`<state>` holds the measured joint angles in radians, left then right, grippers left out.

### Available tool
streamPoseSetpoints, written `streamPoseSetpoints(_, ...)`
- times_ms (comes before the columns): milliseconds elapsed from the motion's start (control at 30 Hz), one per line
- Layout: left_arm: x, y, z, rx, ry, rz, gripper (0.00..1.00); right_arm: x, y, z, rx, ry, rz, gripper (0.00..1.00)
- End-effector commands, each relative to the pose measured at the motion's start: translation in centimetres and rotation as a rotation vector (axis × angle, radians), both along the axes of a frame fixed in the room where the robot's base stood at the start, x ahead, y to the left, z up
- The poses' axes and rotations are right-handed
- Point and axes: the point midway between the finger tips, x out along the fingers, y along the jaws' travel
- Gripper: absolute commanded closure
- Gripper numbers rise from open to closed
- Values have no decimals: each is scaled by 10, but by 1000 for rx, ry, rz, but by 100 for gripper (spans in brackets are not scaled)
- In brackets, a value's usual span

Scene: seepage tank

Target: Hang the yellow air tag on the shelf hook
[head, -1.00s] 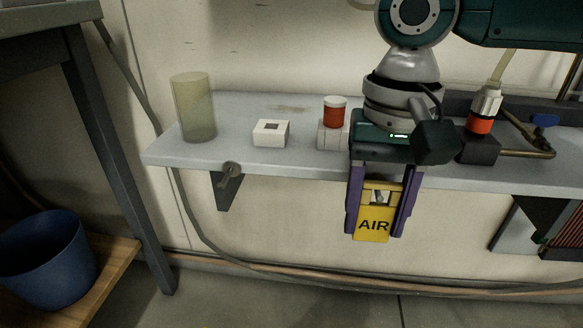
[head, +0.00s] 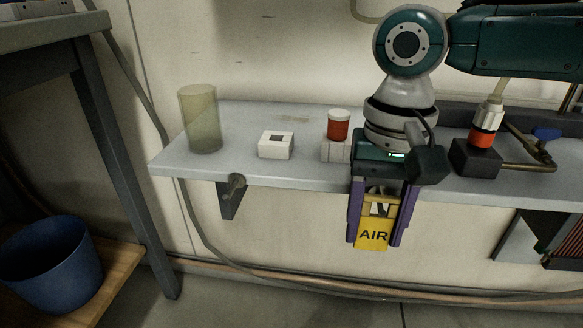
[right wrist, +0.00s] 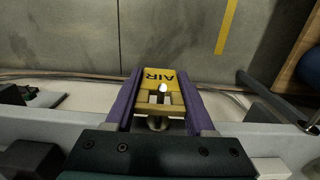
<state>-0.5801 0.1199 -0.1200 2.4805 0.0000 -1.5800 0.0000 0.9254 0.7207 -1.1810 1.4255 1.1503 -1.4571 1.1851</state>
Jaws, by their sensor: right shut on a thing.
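The yellow air tag (head: 373,235), marked AIR with an open frame on top, is upright in front of the shelf's front edge. My right gripper (head: 378,240) points down with its purple fingers on either side of the tag, shut on it. In the right wrist view the tag (right wrist: 160,77) lies between the fingers, and a round metal peg (right wrist: 157,123), apparently a shelf hook, shows close to its frame. I cannot tell whether the frame is around this peg. My left gripper is out of view.
The grey shelf (head: 215,168) carries a clear cylinder (head: 200,118), a white block with a square hole (head: 276,145), a red bottle with white cap (head: 338,125) and a red-collared fitting (head: 483,135). A blue bucket (head: 50,265) stands lower left. Below the shelf hangs a cable.

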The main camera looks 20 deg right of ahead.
Motion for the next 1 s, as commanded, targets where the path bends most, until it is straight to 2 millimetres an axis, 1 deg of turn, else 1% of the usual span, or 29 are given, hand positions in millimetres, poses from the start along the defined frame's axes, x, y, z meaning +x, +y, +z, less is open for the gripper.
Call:
streamPoseSetpoints(67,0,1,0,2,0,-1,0,0,0,0,0,0,0,97)
streamPoseSetpoints(100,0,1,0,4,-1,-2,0,0,0,0,0,0,0,41)
streamPoseSetpoints(367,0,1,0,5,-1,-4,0,0,0,0,0,0,0,12)
streamPoseSetpoints(400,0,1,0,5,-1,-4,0,0,0,0,0,0,0,11)
streamPoseSetpoints(567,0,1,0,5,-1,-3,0,0,0,0,0,0,0,11)
streamPoseSetpoints(667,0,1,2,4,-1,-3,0,0,0,3,1,-1,0,11)
streamPoseSetpoints(767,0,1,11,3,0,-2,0,1,0,17,1,-2,0,11)
streamPoseSetpoints(1000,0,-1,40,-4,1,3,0,2,-1,67,1,-2,0,11)
